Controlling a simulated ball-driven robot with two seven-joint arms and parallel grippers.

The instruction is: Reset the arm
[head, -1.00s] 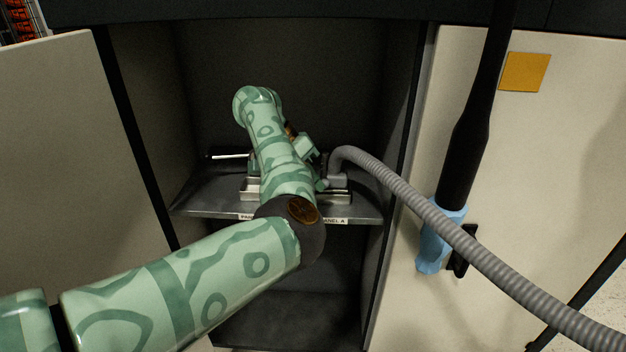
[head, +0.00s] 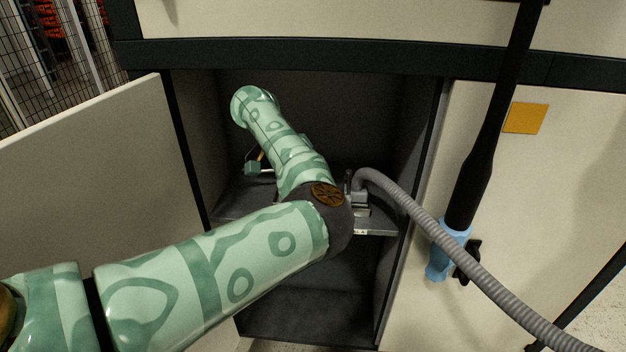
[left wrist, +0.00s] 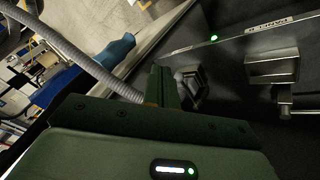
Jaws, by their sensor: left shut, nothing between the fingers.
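My left arm reaches into an open cabinet in the head view. Part of my left gripper (head: 254,168) seems to show beside the forearm above the shelf; the forearm hides the rest. In the left wrist view the left gripper (left wrist: 161,72) is shut and empty. A grey ribbed hose (head: 415,212) runs from a fitting on the cabinet shelf (head: 383,227) out to the lower right; it also shows in the left wrist view (left wrist: 75,55). A dark fitting (left wrist: 191,84) lies just beyond the fingers; contact cannot be told. My right gripper is out of view.
A metal box (left wrist: 272,66) stands on the shelf, with a green light (left wrist: 214,38) near its edge. A black pole (head: 484,150) with a blue lower end (head: 448,252) stands before the right panel. An open door (head: 90,170) bounds the left.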

